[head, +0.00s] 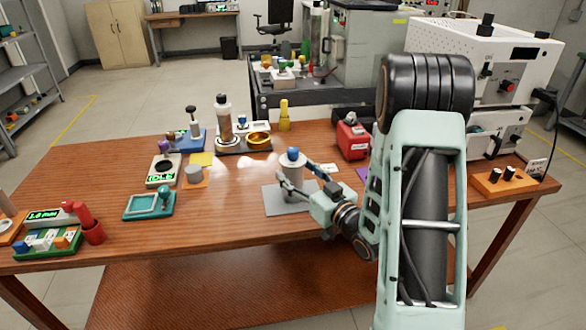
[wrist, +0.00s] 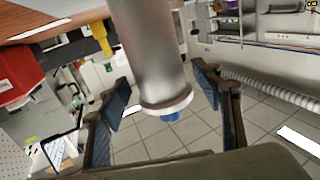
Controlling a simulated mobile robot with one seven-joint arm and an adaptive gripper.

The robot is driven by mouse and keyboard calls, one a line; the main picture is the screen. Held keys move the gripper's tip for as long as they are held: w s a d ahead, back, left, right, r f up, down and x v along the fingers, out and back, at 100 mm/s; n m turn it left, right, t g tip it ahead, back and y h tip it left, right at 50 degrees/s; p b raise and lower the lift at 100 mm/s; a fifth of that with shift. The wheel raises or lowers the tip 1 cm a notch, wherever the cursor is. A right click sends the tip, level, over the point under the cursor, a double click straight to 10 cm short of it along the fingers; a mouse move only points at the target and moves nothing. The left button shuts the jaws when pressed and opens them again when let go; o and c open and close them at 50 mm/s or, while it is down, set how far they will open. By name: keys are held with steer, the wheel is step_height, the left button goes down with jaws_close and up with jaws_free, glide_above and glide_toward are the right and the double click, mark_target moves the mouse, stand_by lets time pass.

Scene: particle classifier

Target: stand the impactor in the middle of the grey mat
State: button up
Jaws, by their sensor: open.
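The impactor (head: 292,173) is a silver-grey cylinder with a blue top. It stands upright on the grey mat (head: 273,203), near its middle as far as I can see. In the wrist view the impactor (wrist: 152,55) shows large between my fingers, with its flange and blue tip toward the gripper's palm side. My gripper (head: 296,180) reaches in from the right with its fingers on either side of the impactor. Both fingers (wrist: 165,92) are spread, with gaps to the cylinder visible. Part of the mat is hidden behind the gripper.
A teal tray (head: 148,206), a grey cylinder on an orange pad (head: 194,184) and a scale (head: 163,173) stand left of the mat. A red box (head: 352,140) is behind right. A tall bottle (head: 223,118) stands at the back. Bare wood lies left of the mat.

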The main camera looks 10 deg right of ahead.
steer(key=v, duration=0.9)
steer(key=shift+s, duration=0.35)
steer(key=shift+d, duration=0.15)
